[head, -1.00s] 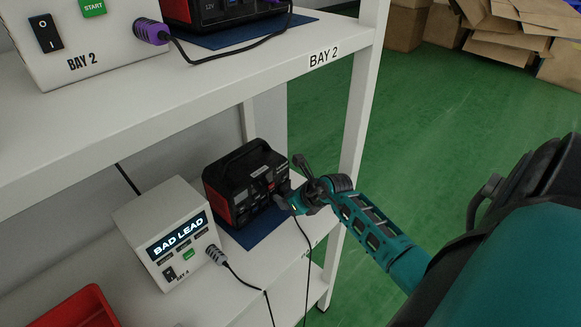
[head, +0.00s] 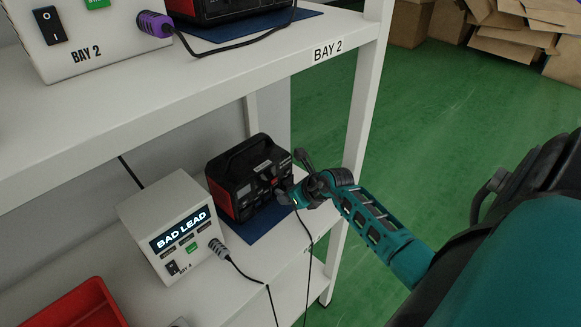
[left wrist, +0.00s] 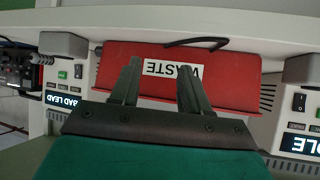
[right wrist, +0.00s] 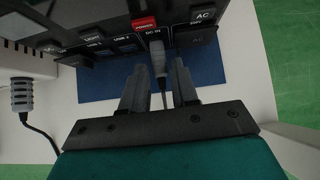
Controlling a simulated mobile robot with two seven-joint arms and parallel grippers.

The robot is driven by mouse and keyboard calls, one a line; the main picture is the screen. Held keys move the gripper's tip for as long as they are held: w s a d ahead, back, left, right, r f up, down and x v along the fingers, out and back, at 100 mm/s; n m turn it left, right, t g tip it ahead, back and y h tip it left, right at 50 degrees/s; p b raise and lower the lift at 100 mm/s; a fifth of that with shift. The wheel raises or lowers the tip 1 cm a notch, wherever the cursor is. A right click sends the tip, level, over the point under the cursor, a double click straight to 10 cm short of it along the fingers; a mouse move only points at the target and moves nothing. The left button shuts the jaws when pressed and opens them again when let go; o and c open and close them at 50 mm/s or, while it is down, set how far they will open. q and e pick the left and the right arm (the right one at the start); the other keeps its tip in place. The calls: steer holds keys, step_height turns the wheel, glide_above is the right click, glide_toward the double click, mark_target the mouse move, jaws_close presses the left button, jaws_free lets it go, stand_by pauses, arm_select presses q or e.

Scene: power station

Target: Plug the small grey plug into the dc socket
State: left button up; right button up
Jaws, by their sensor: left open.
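The small grey plug (right wrist: 158,62) stands upright at the DC IN socket of the black and red power station (head: 250,180). The gripper hides much of the join in the head view. How deep the plug sits cannot be told. My right gripper (right wrist: 160,82) has one finger on each side of the plug, in front of the station. Whether the fingers press on the plug is unclear. A black cable hangs from the plug between the fingers. My left gripper (left wrist: 158,72) is open and empty, facing a red bin labelled WASTE.
The tester (head: 172,230) reading BAD LEAD stands left of the station, with a grey ribbed plug (head: 218,248) in its front. The red bin (head: 75,305) is at lower left. A blue mat (right wrist: 210,80) lies under the station. The BAY 2 shelf (head: 200,90) is overhead.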

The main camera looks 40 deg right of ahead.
steer(key=shift+o, duration=1.4)
steer(key=v, duration=1.3)
